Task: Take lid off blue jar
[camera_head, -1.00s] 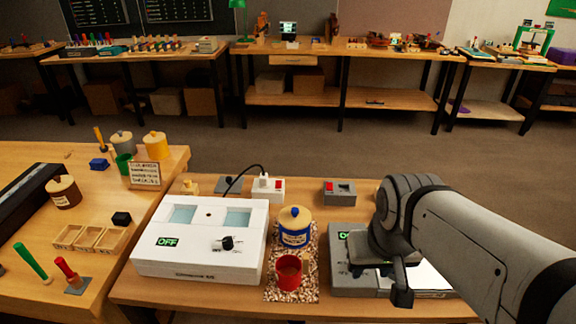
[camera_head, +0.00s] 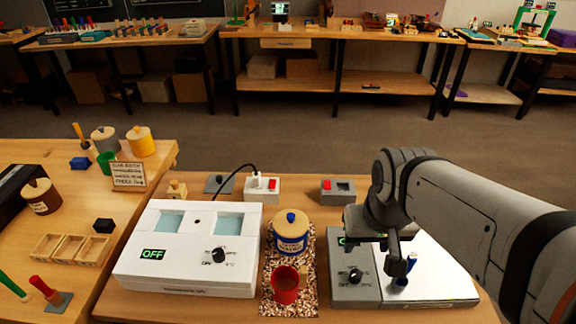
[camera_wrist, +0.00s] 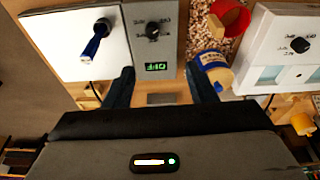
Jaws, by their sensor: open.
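The blue jar (camera_head: 291,241) stands upright on a speckled mat, with its pale wooden lid (camera_head: 290,218) and blue knob on top. In the wrist view the blue jar (camera_wrist: 218,74) is just beyond the right fingertip, seen from above at a slant. My gripper (camera_head: 392,243) is above the grey-and-white device, to the right of the jar and apart from it. In the wrist view my gripper (camera_wrist: 160,80) shows two spread dark fingers with nothing between them.
A red cup (camera_head: 286,287) stands right in front of the jar on the speckled mat (camera_head: 268,303). A white device (camera_head: 190,285) marked OFF is left of the jar. A grey device (camera_head: 350,292) with a knob is close on its right. A grey switch box (camera_head: 338,190) is behind.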

